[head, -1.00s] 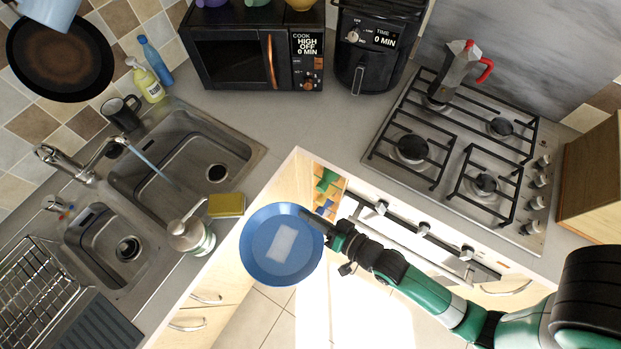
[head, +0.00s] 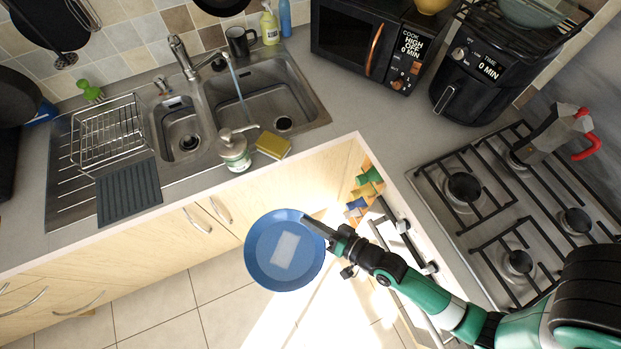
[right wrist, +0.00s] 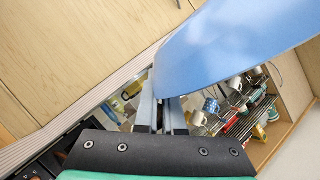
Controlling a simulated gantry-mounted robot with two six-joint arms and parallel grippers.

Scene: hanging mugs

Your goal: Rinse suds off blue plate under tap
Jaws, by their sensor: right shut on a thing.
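The blue plate (head: 262,245) is held out in front of the counter, over the floor. A whitish rectangular patch (head: 285,249) lies on its face. My right gripper (head: 308,221) is shut on the plate's right rim. In the right wrist view the plate (right wrist: 235,45) fills the upper right above the fingers (right wrist: 160,112). The tap (head: 183,58) stands behind the sink, and a water stream (head: 238,86) runs from it into the larger right basin (head: 265,95). The plate is well apart from the stream. My left gripper is not in view.
A soap dispenser (head: 234,152) and a yellow sponge (head: 272,145) stand at the sink's front edge. A wire dish rack (head: 107,135) is on the left. A black mug (head: 238,42) sits behind the sink. The hob (head: 500,200) is at the right.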

